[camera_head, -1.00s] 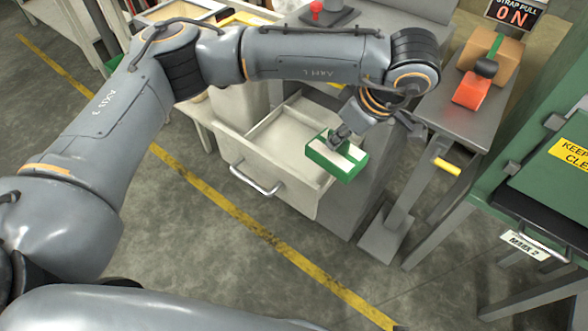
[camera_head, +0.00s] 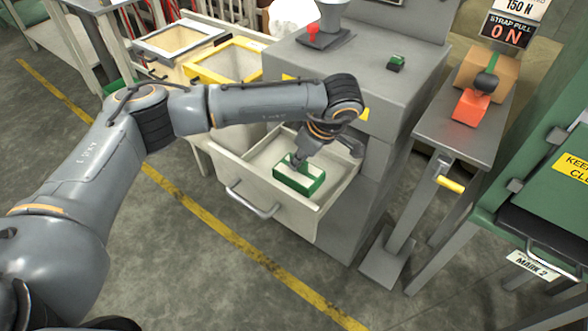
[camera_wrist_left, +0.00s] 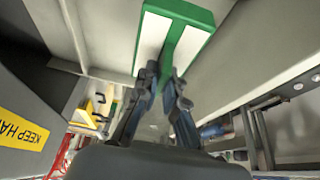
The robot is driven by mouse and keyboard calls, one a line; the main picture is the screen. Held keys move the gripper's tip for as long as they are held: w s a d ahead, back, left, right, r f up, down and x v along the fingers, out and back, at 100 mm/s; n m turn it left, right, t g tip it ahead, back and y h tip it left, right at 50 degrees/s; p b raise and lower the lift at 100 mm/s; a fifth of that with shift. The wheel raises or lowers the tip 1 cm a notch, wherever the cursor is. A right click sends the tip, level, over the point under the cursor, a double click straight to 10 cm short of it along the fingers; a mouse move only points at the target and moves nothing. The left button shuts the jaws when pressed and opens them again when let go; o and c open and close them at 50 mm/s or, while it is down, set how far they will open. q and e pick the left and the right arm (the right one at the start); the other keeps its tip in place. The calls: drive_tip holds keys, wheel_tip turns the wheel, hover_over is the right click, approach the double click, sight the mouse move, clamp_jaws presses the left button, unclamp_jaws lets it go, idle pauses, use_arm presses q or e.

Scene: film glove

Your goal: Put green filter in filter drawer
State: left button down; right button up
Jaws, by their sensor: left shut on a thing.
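The green filter (camera_head: 299,181) is a green-framed block with white panels and a green bar across its middle. My left gripper (camera_head: 297,160) is shut on that bar and holds the filter within the open drawer (camera_head: 330,200), between its walls. I cannot tell whether the filter touches the drawer floor. In the left wrist view the filter (camera_wrist_left: 172,40) is at the top, with the left gripper (camera_wrist_left: 166,72) pinching its green bar. The drawer is cream with a metal handle on its front. My right gripper is not in view.
The grey machine (camera_head: 335,65) stands behind the drawer. A yellow-rimmed bin (camera_head: 222,70) is behind my arm. A grey stand (camera_head: 455,125) with an orange-red block (camera_head: 471,107) and a green cabinet (camera_head: 555,170) are to the right. The floor in front is clear.

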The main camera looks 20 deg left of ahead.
use_arm(q)
drive_tip(key=shift+w+a+f, duration=0.1)
drive_tip(key=shift+a+f, duration=0.15)
drive_tip(key=shift+f, duration=0.05)
drive_tip(key=x, duration=0.4)
drive_tip(key=shift+d+f, duration=0.1)
drive_tip(key=shift+d, duration=0.15)
drive_tip(key=shift+f, duration=0.25)
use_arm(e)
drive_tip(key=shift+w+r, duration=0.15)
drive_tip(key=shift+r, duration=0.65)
use_arm(q)
drive_tip(key=shift+b, duration=0.3)
drive_tip(key=c, duration=1.5)
unclamp_jaws()
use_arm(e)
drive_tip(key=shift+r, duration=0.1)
use_arm(q)
drive_tip(key=shift+o, duration=0.2)
